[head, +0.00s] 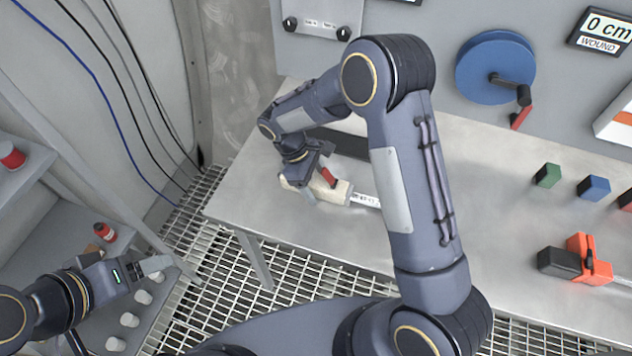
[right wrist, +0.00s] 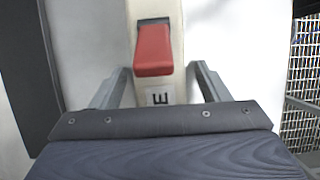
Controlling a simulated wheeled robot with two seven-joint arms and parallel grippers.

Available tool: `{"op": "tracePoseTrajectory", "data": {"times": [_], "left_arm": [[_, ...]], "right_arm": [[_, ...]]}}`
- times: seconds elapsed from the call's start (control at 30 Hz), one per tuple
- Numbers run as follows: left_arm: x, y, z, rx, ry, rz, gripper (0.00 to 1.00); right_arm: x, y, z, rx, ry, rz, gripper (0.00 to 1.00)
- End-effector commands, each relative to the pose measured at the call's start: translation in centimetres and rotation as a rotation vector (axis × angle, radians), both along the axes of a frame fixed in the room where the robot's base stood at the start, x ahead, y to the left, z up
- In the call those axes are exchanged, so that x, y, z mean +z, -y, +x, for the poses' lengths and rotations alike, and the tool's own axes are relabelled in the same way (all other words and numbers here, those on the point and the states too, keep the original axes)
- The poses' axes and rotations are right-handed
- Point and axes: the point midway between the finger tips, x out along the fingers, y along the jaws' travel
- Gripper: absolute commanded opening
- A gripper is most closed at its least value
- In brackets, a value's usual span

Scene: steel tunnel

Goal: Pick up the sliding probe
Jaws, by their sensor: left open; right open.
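A cream bar-shaped tool with a red slider, which looks like the sliding probe (head: 341,194), lies on the steel table under my right gripper. It has a white lettered strip at its right end. My right gripper (head: 317,181) is open, with its fingers on either side of the tool. In the right wrist view the cream body (right wrist: 150,9) runs between the two spread fingers (right wrist: 161,75), with the red slider (right wrist: 153,50) on top. Gaps show beside the body there. My left gripper (head: 158,270) is open and empty at the lower left, away from the table.
A dark flat strip (head: 343,141) lies behind the tool. Green (head: 547,175) and blue (head: 593,187) blocks and an orange-and-black tool (head: 588,262) are at the right of the table. A blue reel (head: 495,68) is on the back panel. Shelves with red-topped items (head: 104,232) stand left.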

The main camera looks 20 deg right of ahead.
Motion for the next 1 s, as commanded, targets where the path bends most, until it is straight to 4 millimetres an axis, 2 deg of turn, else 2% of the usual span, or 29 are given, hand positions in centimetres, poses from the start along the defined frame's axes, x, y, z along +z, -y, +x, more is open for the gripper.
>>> {"op": "tracePoseTrajectory", "data": {"times": [0.2,0.67,1.0], "left_arm": [[-0.03,0.0,-0.01,0.0,0.0,0.0,0.69],[-0.03,0.0,-0.01,0.0,0.0,0.0,0.69],[-0.08,0.0,-0.01,0.0,0.0,0.0,0.69]], "right_arm": [[-0.09,0.03,0.0,-0.001,0.001,0.001,0.69],[-0.04,0.02,0.02,-0.001,0.001,0.001,0.09],[0.33,0.0,0.07,-0.001,0.003,0.002,0.08]]}}
